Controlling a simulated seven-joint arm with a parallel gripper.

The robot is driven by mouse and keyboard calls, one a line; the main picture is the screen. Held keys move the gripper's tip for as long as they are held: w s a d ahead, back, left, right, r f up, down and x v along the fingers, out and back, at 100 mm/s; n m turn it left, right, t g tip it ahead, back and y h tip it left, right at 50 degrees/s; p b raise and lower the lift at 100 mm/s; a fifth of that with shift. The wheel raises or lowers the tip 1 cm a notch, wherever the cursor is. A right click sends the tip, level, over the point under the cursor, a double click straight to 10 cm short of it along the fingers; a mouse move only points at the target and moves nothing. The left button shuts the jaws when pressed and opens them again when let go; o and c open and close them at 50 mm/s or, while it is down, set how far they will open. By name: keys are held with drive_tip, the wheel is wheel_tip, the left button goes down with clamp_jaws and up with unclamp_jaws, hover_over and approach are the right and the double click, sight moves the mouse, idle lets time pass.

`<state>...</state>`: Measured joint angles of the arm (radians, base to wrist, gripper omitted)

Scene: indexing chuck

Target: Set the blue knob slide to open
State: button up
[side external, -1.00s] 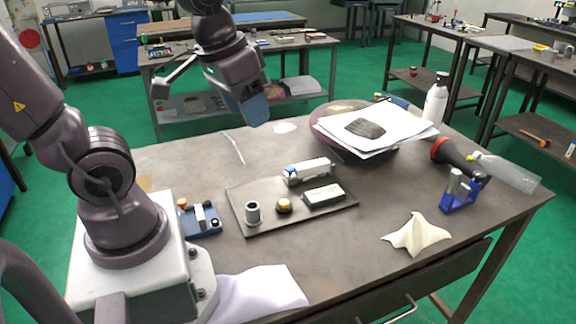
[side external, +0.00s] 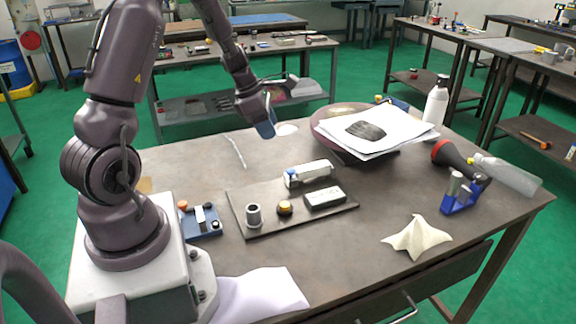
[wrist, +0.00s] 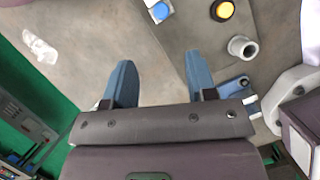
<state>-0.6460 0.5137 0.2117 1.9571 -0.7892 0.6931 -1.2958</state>
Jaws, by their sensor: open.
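The blue knob (side external: 290,173) sits at the left end of a long white slide housing (side external: 312,172) at the back of a dark board. In the wrist view the blue knob (wrist: 160,11) shows at the top edge, and most of the housing is out of frame. My gripper (side external: 267,128) is above the table, behind and left of the slide, apart from it. In the wrist view the blue fingers of my gripper (wrist: 161,70) are spread, with only tabletop between them and the knob beyond their tips.
The board (side external: 268,229) also bears a grey cylinder (side external: 253,216), a yellow button (side external: 285,208) and a black-and-white box (side external: 324,197). A blue fixture (side external: 203,222) lies to the left. Papers on a round stand (side external: 376,131) are behind right. The table behind the slide is mostly clear.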

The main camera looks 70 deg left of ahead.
sight(291, 170)
drive_tip(key=x, duration=1.3)
drive_tip(key=shift+r, duration=0.1)
